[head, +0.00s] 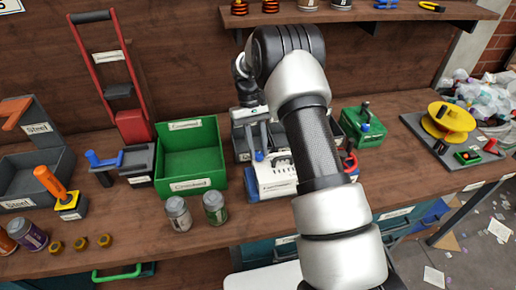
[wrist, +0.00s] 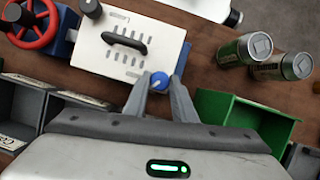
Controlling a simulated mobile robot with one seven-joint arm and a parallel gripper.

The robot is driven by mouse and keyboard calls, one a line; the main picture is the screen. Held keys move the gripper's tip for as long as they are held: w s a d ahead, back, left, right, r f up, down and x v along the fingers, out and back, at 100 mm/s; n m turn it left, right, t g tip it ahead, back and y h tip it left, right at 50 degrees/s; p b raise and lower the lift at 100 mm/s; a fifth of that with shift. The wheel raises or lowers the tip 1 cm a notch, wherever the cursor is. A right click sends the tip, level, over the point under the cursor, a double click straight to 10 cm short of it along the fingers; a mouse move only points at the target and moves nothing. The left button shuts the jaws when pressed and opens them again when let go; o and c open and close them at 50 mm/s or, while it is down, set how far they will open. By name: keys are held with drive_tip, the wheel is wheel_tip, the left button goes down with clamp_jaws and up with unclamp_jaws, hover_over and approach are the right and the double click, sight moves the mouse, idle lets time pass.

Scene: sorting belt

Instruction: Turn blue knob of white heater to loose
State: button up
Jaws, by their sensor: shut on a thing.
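The white heater (head: 275,180) stands on the wooden bench, in front of grey bins and partly behind my arm. In the wrist view the heater (wrist: 115,68) has a white slotted top with a black handle (wrist: 124,41). Its blue knob (wrist: 158,79) sits at the edge of that top, and the knob also shows in the head view (head: 259,156). My gripper (wrist: 159,84) is shut on the blue knob, with one grey finger on either side of it. The knob's underside and any markings around it are hidden.
A green bin (head: 190,165) stands left of the heater. Two cans (head: 178,214) stand in front of that bin. A red wheel (wrist: 31,23) is at the heater's far end in the wrist view. A green box (head: 362,128) stands right of my arm.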

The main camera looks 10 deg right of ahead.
idle(0.4)
drive_tip(key=o, duration=1.1)
drive_tip(key=shift+p+v, duration=0.85)
drive_tip(key=shift+v, duration=7.85)
